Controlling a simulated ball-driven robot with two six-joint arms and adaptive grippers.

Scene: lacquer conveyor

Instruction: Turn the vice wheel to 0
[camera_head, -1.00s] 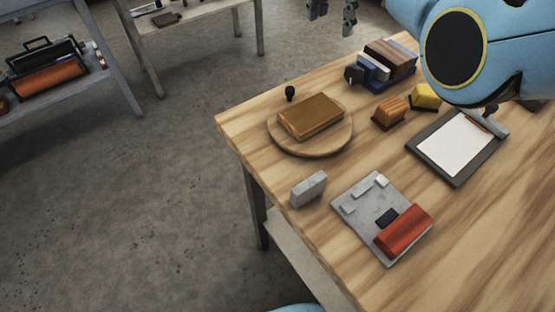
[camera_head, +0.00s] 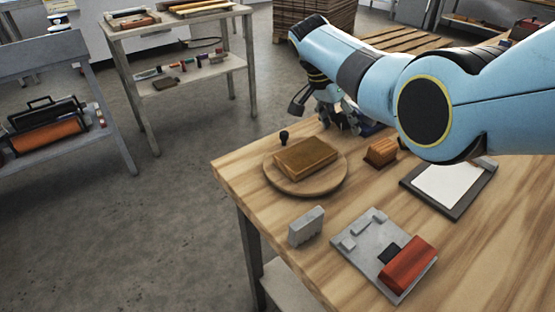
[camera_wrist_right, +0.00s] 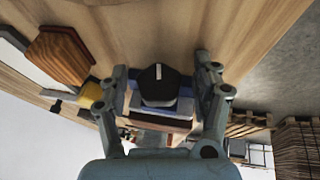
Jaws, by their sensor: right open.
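The vice wheel is a dark round knob (camera_wrist_right: 158,88) with a short white mark at its top edge in the right wrist view. Behind it are the blue vice body (camera_wrist_right: 183,104) and white and brown layers held in it. My right gripper (camera_wrist_right: 161,68) is open, with one finger on each side of the wheel. I cannot tell whether they touch it. In the head view my right gripper (camera_head: 332,120) is at the table's far edge and hides the wheel. Only a bit of the blue vice (camera_head: 371,129) shows there. My left gripper is out of view.
A round wooden board (camera_head: 322,187) with a brown block (camera_head: 306,156) lies close to the gripper, with a small black knob (camera_head: 284,137) behind it. A wooden block (camera_head: 382,152) and a clipboard (camera_head: 447,185) lie to the right. A grey plate (camera_head: 368,262) lies in front.

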